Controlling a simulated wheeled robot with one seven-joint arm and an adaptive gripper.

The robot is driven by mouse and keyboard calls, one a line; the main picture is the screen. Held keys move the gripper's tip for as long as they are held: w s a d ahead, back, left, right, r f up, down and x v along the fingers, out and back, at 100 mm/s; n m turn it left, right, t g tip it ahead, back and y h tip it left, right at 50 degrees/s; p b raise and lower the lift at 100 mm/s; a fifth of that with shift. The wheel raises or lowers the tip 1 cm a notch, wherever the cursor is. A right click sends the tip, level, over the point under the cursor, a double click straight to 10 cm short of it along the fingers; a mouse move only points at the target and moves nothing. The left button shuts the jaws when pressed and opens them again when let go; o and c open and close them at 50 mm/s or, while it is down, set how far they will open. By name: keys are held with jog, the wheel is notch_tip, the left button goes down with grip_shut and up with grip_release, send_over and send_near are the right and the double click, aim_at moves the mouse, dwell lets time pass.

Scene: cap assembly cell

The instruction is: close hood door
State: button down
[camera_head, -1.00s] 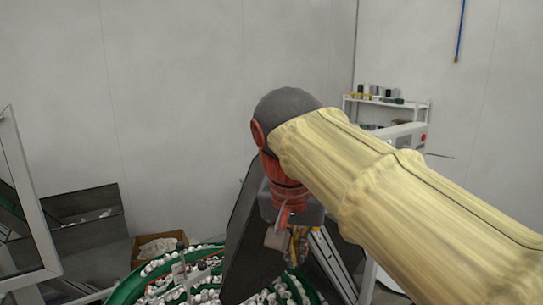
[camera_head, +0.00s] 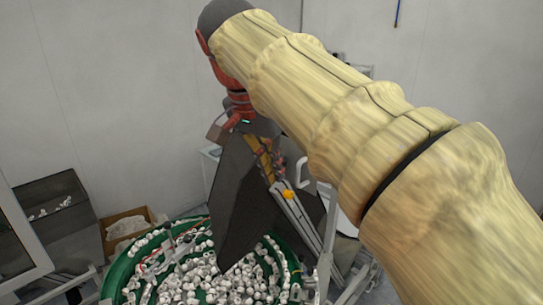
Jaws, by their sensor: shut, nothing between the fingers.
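A dark tinted panel (camera_head: 235,195), which looks like a hood door, stands tilted over a green-rimmed bowl. A metal frame bar (camera_head: 300,220) and a pale bent handle (camera_head: 322,172) are just right of it. Another framed glass door (camera_head: 22,235) stands at the left edge, angled outward; I cannot tell which of the two the task means. My gripper (camera_head: 279,178), with orange-yellow parts below my red wrist, is shut and empty beside the dark panel's upper right edge. Its tips are small and partly hidden, so I cannot tell whether it touches the panel.
The green bowl (camera_head: 118,285) holds many white caps. A cardboard box (camera_head: 125,228) stands behind it at left, near a dark sloped tray (camera_head: 60,200). My yellow-sleeved arm covers the right side. A rack (camera_head: 350,70) shows behind it, partly hidden.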

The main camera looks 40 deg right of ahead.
jog(key=w+d+f+p, duration=0.1)
jog(key=d+f, duration=0.3)
jog(key=d, duration=0.1)
jog(key=shift+d+p, duration=0.3)
jog(key=shift+p, duration=0.05)
jog(key=shift+w, duration=0.1)
